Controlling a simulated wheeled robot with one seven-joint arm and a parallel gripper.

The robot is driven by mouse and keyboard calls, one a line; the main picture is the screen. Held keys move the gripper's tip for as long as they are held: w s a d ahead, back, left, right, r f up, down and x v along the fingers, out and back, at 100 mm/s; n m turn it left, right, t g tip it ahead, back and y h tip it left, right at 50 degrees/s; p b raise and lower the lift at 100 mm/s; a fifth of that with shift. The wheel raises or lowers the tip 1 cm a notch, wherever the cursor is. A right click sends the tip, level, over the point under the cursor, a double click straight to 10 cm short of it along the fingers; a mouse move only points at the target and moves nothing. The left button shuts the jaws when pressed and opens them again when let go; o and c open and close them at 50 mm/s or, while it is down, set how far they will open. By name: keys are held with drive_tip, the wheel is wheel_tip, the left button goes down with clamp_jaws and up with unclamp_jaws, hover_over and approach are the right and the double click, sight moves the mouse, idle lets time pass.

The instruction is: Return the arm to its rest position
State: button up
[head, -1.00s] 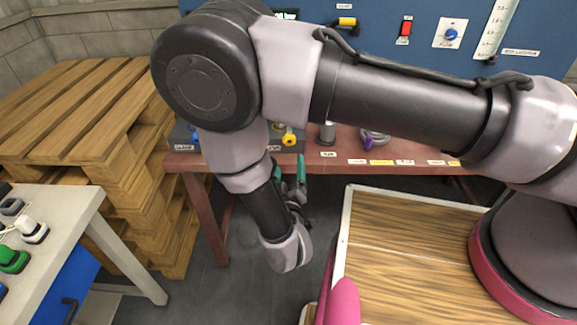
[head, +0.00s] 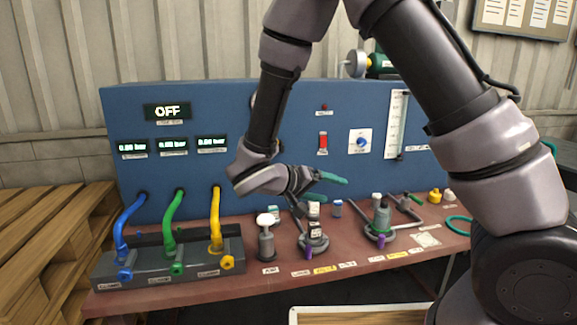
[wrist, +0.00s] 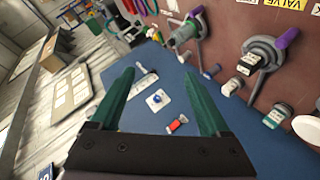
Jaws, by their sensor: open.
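My gripper (head: 316,189) has teal fingers and hangs in front of the blue panel (head: 285,115), above the red-brown bench (head: 345,262). In the wrist view the two fingers of my gripper (wrist: 160,98) are spread apart with nothing between them. The jaws are open and empty. My arm spans the upper middle and right of the head view, bent at an elbow out of the top of the picture.
Blue, green and yellow hoses (head: 216,220) run from the panel to a grey block (head: 165,262) on the bench's left. Several fittings with purple handles, including a green-bodied one (head: 381,220), stand under and right of my gripper. Wooden pallets (head: 38,235) stand at left.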

drive_tip(key=s+d+r+m+g+y, duration=0.3)
drive_tip(key=s+d+r+g+y, duration=0.3)
drive_tip(key=d+r, duration=0.45)
drive_tip(key=s+d+r+t+y, duration=0.2)
drive_tip(key=s+r+t+y, duration=0.1)
drive_tip(key=r, duration=0.3)
drive_tip(key=s+d+r+m+t+y, duration=0.1)
drive_tip(key=s+d+r+t+y, duration=0.1)
drive_tip(key=r, duration=0.4)
drive_tip(key=shift+s+d+t+y, duration=0.25)
drive_tip(key=shift+s+t+y, duration=0.25)
drive_tip(key=shift+y, duration=0.5)
